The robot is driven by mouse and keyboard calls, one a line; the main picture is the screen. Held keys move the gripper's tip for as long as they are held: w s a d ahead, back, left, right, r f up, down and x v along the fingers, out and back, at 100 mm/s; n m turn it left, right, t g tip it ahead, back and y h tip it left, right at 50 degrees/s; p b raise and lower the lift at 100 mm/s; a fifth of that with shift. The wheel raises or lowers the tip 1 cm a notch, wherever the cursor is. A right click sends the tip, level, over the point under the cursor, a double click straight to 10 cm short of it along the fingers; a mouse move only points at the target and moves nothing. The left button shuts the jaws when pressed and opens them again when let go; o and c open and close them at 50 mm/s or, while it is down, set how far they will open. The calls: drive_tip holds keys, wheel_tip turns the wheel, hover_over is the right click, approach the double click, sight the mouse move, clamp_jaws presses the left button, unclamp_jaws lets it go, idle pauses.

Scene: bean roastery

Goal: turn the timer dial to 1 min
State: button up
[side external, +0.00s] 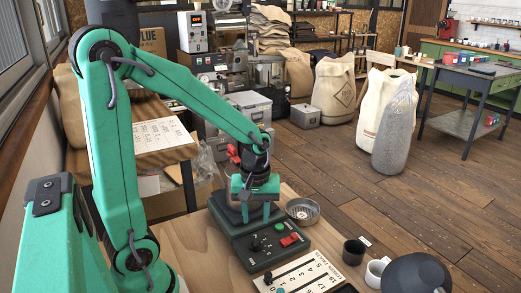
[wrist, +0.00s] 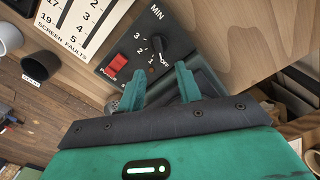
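The timer dial (wrist: 157,45) is a black knob on a dark panel marked MIN, with small numbers and OFF around it. Its pointer seems to lie toward the OFF side, but the exact mark is too small to be sure. In the side view the dial (side external: 254,243) sits on the front of a dark green machine base (side external: 238,238). My gripper (side external: 257,216) is above the base, behind the dial and apart from it. In the wrist view my gripper (wrist: 160,77) has its two teal fingers spread with nothing between them.
A metal sieve dish (side external: 302,211) stands behind. A screen faults board (side external: 305,274), a black cup (side external: 354,251) and a white cup (side external: 376,272) are nearby. Bare wood lies left of the base.

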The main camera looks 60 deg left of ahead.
sight(256, 238)
drive_tip(key=shift+f, duration=3.5)
clamp_jaws()
